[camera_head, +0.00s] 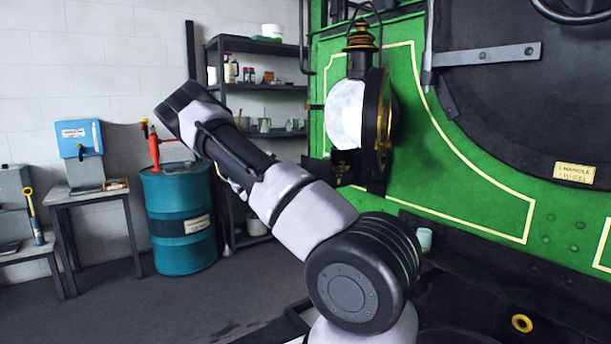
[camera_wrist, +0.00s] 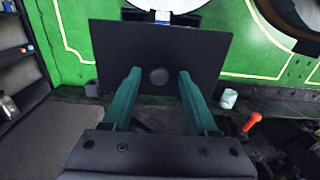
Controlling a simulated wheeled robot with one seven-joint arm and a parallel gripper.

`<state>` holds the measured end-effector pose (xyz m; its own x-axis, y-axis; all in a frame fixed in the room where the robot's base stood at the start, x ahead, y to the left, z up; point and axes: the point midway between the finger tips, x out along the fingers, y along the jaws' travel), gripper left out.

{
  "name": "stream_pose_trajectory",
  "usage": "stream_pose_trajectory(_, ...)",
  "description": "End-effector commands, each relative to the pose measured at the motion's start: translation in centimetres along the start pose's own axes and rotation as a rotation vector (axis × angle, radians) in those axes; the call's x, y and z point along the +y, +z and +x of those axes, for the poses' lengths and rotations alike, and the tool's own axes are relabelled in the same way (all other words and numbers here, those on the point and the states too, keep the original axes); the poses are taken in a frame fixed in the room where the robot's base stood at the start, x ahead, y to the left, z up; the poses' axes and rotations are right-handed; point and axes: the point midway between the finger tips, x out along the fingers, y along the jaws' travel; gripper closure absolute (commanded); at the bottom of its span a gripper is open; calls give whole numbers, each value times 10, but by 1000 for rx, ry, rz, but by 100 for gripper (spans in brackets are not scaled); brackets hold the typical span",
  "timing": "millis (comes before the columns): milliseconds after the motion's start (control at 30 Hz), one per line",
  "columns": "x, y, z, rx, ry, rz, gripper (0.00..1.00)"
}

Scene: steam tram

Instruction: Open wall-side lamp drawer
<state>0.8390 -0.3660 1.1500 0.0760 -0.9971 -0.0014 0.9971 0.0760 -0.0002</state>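The lamp (camera_head: 380,110) with a brass top and a pale round face is mounted on the green tram front in the head view. In the wrist view, a dark square panel (camera_wrist: 115,50) with a round knob (camera_wrist: 158,76) at its middle lies below a pale round surface, perhaps the lamp's face. My gripper (camera_wrist: 158,73) has two green fingers spread apart, one to each side of the knob in the picture. Nothing shows between them that is held, and I cannot tell how far the fingertips are from the panel. The gripper is not visible in the head view.
A small pale jar (camera_head: 425,239) stands on the dark ledge right of my arm. A red-handled part (camera_wrist: 252,122) rises at the wrist view's right. A teal drum (camera_head: 180,225), blue box (camera_head: 80,138) and shelf rack (camera_head: 262,87) stand by the wall. The floor between is clear.

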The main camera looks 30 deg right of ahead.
Motion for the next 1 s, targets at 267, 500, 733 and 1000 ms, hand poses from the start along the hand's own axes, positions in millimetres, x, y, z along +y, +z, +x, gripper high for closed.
stream_pose_trajectory(267,1,0,-2,0,2,1,42)
stream_pose_trajectory(500,2,1,-35,0,6,1,42)
stream_pose_trajectory(733,0,1,-81,1,4,0,42)
stream_pose_trajectory(1000,0,1,-107,1,1,1,42)
